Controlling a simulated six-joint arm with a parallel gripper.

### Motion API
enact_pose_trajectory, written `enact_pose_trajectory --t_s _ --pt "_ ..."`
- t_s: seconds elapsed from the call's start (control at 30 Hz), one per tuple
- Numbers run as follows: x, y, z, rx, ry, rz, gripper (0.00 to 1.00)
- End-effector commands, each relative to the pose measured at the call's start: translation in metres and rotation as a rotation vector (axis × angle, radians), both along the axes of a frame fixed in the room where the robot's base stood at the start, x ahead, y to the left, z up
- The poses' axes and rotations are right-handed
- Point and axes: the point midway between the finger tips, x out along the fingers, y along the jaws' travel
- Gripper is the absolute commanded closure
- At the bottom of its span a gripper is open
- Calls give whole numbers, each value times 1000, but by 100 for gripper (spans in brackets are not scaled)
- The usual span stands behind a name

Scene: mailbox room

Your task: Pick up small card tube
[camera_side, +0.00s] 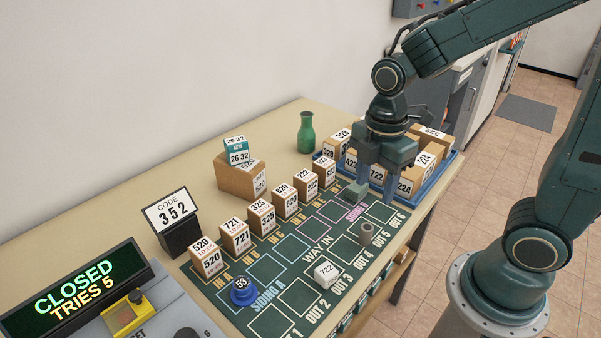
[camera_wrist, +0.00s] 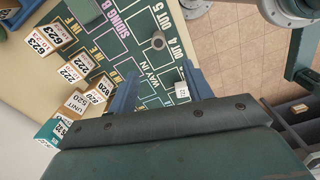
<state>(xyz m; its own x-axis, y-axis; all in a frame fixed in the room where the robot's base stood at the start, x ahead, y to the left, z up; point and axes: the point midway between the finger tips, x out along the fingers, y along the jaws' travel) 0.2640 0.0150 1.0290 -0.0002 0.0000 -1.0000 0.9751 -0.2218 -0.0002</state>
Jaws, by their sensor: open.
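The small card tube, a short grey-brown hollow cylinder (camera_side: 367,233), stands upright on the dark green mat near the OUT 4 and OUT 5 labels. In the wrist view the tube (camera_wrist: 158,41) shows its open round top, beyond the fingertips and roughly between their lines. My gripper (camera_side: 377,192) points down above the mat, near its far end and behind the tube in the side view. Its two blue fingers are apart with nothing between them; they also show in the wrist view (camera_wrist: 157,84). The gripper does not touch the tube.
A green block (camera_side: 354,194) is close to my fingers. A blue tray (camera_side: 440,172) of boxes lies behind, a green bottle (camera_side: 306,133) beyond. Numbered boxes line the mat's left.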

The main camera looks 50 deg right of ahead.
Motion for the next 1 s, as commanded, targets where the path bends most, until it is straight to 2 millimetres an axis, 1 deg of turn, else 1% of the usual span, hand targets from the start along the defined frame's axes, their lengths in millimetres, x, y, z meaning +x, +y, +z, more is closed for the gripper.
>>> enact_pose_trajectory --t_s 0.13,0.27,0.6,0.73,0.9,1.0 --pt "0 0 -5 0 2 -2 49" --pt "0 0 -17 0 3 -2 49" --pt "-1 0 -58 0 5 -3 49" --pt "-1 -1 -72 0 4 -3 49" --pt "0 -1 -83 0 2 -3 49" --pt "0 -1 -85 0 1 -3 49"
